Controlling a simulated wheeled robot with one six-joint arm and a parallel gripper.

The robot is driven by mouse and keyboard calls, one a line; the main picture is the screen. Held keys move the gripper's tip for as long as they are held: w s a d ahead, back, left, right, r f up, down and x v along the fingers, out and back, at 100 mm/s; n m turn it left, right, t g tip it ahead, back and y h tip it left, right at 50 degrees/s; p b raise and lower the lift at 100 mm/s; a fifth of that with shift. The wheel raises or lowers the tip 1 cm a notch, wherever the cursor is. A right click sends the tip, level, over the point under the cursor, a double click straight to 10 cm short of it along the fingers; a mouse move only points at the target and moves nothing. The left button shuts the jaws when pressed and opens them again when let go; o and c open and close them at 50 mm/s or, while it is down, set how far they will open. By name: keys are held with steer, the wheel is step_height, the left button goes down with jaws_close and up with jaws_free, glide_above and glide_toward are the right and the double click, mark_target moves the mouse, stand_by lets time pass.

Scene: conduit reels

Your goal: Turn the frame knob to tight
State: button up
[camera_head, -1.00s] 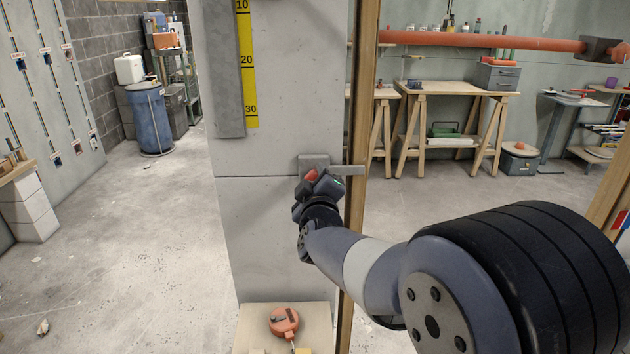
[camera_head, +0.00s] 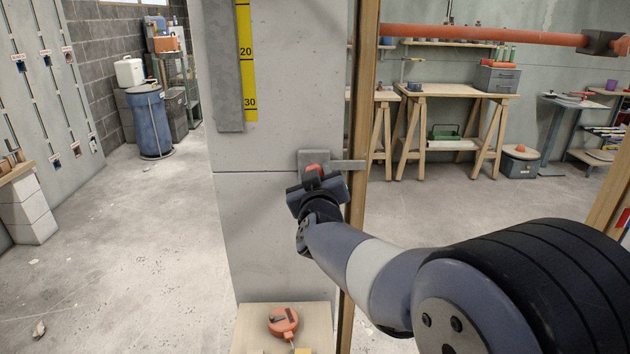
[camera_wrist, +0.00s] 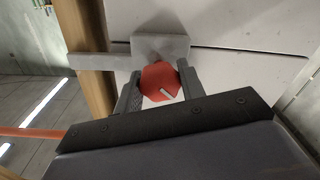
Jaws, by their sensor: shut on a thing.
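The frame knob (camera_wrist: 160,78) is a red, faceted knob with a white mark, set on a grey metal bracket (camera_wrist: 160,46) on the pale wall panel. In the wrist view my gripper (camera_wrist: 160,86) has one finger on each side of the knob and is shut on it. The white mark runs slantwise across the knob's lower right part. In the head view the knob (camera_head: 313,169) shows just above my gripper (camera_head: 318,180), partly hidden by it. No lettering for tight can be read.
A wooden post (camera_head: 362,120) stands right beside the bracket, whose bar reaches across it. A yellow ruler strip (camera_head: 248,70) and a grey bar hang on the panel above. A red tape reel (camera_head: 284,322) lies on a board below. Workbenches stand at the back.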

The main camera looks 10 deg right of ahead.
steer(key=m+b, duration=0.2)
steer(key=m, duration=0.5)
steer(key=shift+f+m+b, duration=0.15)
steer(key=shift+m+b, duration=0.15)
steer(key=shift+b, duration=0.1)
steer(key=m+b, duration=0.1)
steer(key=m, duration=0.2)
steer(key=shift+m, duration=0.4)
steer(key=m+b, duration=0.1)
steer(key=m, duration=0.2)
steer(key=shift+m+h, duration=0.3)
steer(key=shift+m, duration=0.1)
steer(key=m+b, duration=0.1)
steer(key=m, duration=0.2)
steer(key=shift+m+b, duration=0.3)
steer(key=m+b, duration=0.1)
steer(key=m, duration=0.2)
steer(key=shift+m, duration=0.4)
steer(key=m+b, duration=0.1)
steer(key=m, duration=0.5)
steer(key=shift+m+b, duration=0.3)
steer(key=shift+b, duration=0.1)
steer(key=o, duration=1)
